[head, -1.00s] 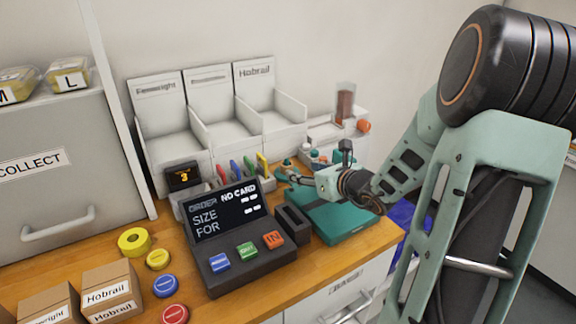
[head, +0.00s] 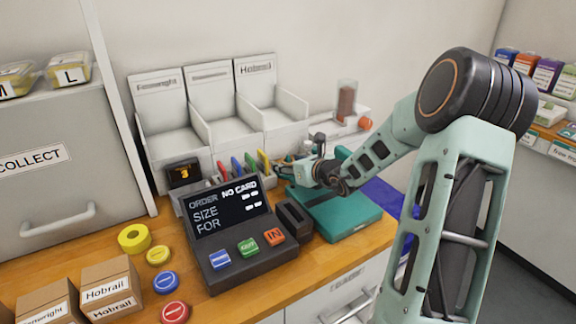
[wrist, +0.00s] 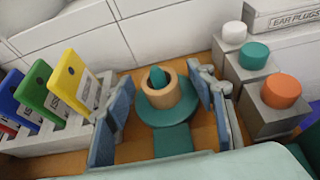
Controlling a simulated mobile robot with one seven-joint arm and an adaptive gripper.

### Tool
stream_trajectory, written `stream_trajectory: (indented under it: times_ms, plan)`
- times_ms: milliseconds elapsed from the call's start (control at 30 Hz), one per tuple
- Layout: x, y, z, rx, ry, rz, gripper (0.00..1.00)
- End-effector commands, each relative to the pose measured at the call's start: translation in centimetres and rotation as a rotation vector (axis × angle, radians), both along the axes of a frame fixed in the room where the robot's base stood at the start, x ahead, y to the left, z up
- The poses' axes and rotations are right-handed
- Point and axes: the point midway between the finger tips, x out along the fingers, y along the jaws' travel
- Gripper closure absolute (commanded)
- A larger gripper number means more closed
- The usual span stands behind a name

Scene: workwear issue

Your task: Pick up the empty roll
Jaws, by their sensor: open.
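The empty roll (wrist: 160,94) shows in the wrist view as a short tan tube standing upright around a teal peg. The peg rises from a round teal base (wrist: 169,112). My gripper (wrist: 166,104) is open, with one blue-grey finger left of the roll and one right of it, both apart from it. The roll cannot be made out there.
Coloured cards (wrist: 66,80) in a rack stand close left of my gripper. Grey blocks with white, teal and orange knobs (wrist: 281,90) stand at its right. White bins (head: 215,100) are behind. An order terminal (head: 230,225) and a yellow roll (head: 134,238) are on the counter.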

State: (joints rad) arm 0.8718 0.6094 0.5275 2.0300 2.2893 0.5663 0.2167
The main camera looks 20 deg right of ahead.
Motion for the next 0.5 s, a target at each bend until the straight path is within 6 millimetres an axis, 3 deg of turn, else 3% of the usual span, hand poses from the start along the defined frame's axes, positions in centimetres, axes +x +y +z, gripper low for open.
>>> stream_trajectory:
  times_ms: [133,400,500]
  plan:
    - [-0.02,-0.02,0.02,0.0,0.0,0.0,0.49]
    - [-0.04,-0.05,0.02,0.0,0.0,-0.001,0.79]
    - [-0.04,-0.05,0.02,0.0,0.0,-0.001,0.8]
